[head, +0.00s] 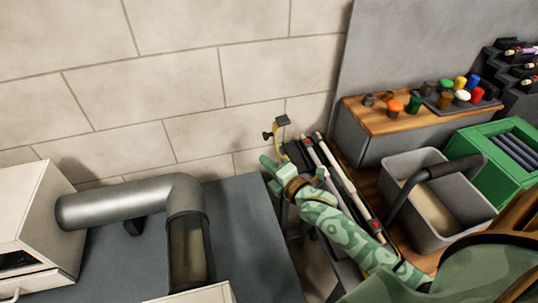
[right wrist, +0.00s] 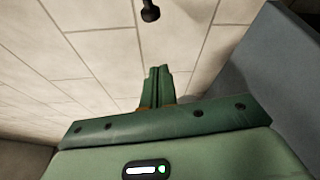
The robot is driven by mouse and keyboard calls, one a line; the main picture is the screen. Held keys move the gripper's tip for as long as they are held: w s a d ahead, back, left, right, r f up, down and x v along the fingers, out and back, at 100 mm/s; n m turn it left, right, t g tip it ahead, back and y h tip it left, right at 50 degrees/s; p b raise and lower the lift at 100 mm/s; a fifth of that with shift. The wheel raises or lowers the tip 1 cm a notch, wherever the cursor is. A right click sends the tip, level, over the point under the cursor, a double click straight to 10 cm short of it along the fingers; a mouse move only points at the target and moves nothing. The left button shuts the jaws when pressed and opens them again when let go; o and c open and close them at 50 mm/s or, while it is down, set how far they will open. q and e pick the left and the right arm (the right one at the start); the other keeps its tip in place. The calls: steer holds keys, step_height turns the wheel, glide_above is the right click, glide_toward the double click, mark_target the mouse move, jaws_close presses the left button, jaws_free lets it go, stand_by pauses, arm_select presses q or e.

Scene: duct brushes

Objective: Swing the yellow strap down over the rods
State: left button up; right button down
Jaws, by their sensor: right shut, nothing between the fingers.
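The yellow strap (head: 276,136) stands up near the wall, at the far end of the rods, with a dark block at its top and a dark knob (head: 267,136) on its left. In the right wrist view a dark knob (right wrist: 150,12) hangs at the top edge, beyond the fingertips and apart from them. The light rods (head: 345,177) with dark and red parts lie side by side behind my right arm, which partly hides them. My right gripper (head: 268,163) is shut and empty, just below the strap in the picture. Its closed fingers (right wrist: 156,88) show in the right wrist view. My left gripper is out of view.
A wooden-topped box (head: 385,121) with coloured caps stands right of the rods. A grey bucket (head: 440,205) with a dark handle and a green crate (head: 484,150) stand further right. A grey duct pipe (head: 130,201) is at left. The tiled wall (head: 180,90) rises close behind.

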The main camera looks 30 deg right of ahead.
steer(key=w+d+b, duration=0.1)
steer(key=w+d, duration=0.1)
steer(key=w, duration=0.5)
steer(key=shift+w+d+b, duration=0.15)
steer(key=shift+d+b, duration=0.15)
steer(key=shift+d, duration=0.1)
steer(key=shift+d+r, duration=0.1)
steer(key=shift+d, duration=0.05)
